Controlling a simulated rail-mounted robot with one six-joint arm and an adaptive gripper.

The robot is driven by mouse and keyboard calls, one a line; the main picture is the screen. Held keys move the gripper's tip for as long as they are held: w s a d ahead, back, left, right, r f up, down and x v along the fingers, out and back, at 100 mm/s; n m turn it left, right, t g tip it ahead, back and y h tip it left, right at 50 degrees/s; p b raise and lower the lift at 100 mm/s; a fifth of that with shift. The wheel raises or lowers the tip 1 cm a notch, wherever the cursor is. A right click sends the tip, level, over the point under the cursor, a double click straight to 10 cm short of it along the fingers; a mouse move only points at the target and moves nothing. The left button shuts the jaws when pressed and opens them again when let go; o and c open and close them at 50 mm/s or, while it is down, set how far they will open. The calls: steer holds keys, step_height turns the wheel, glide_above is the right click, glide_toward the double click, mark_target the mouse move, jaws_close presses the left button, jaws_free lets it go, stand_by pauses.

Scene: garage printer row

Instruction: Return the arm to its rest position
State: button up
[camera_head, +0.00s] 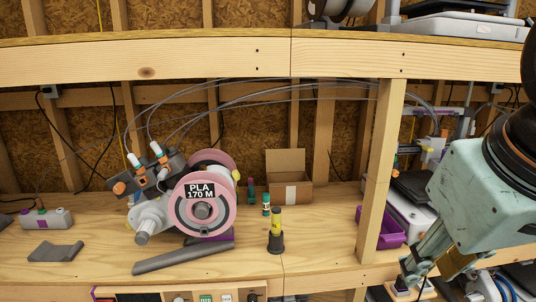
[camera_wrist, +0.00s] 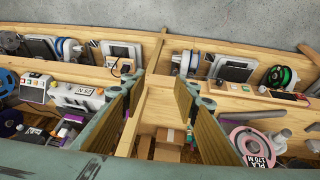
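My arm hangs at the right edge of the head view, with my pale green gripper (camera_head: 428,268) pointing down and to the left. It is in front of the printer bay, right of the wooden post (camera_head: 380,165). In the wrist view my gripper (camera_wrist: 160,92) shows two fingers with tan inner pads, spread apart.
A purple bin (camera_head: 378,232) is near my gripper. An upper shelf beam (camera_head: 200,60) runs across.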

steer(key=s+a+f+g+y, duration=0.1)
steer(key=s+a, duration=0.2)
steer(key=s, duration=0.4)
steer(key=shift+s+a+f, duration=0.25)
steer(key=shift+s+f, duration=0.1)
steer(key=shift+s, duration=0.05)
